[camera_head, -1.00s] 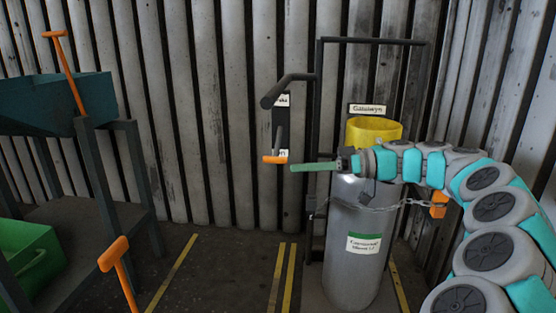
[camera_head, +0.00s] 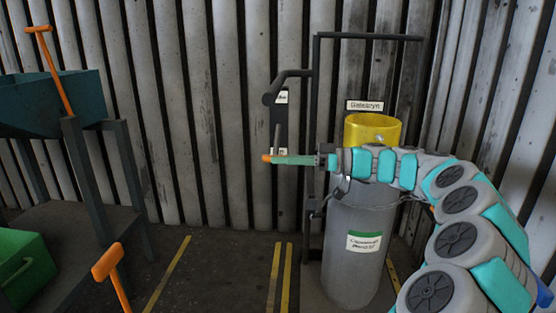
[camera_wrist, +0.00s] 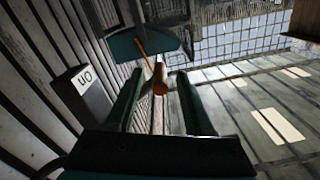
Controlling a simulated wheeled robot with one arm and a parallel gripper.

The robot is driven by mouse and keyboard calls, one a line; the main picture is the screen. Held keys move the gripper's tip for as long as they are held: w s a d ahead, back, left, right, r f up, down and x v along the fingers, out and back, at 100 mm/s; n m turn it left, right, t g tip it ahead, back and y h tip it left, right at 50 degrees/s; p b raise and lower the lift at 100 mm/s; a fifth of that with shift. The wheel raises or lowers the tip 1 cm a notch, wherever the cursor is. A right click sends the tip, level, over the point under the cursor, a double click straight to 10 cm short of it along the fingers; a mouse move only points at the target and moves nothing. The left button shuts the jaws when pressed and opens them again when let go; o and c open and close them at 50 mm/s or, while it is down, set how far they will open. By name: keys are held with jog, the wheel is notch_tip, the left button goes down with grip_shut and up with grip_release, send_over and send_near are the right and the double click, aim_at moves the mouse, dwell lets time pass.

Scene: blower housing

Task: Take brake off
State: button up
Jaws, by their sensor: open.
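The brake lever has an orange handle (camera_head: 266,158) at its lower end, and a grey rod rises above it on a dark panel with white labels. My gripper (camera_head: 276,159) is level with the handle, pointing left, and its teal fingers hide part of the handle and panel. In the wrist view the fingers (camera_wrist: 160,82) are apart, and the orange handle (camera_wrist: 160,76) shows end-on between their tips. I cannot tell whether either finger touches it. A labelled dark block (camera_wrist: 84,83) stands left of the fingers.
A grey cylinder (camera_head: 353,265) with a yellow collar (camera_head: 372,131) stands under my arm, beside a dark frame (camera_head: 368,37). A teal hopper with an orange-handled rod (camera_head: 52,70), another orange handle (camera_head: 108,261) and a green bin (camera_head: 25,262) are at left. Floor between is clear.

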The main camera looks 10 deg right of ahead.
jog(key=shift+x, duration=0.8)
jog(key=shift+c, duration=0.3)
grip_shut()
jog(key=shift+r, duration=0.1)
dwell(0.4)
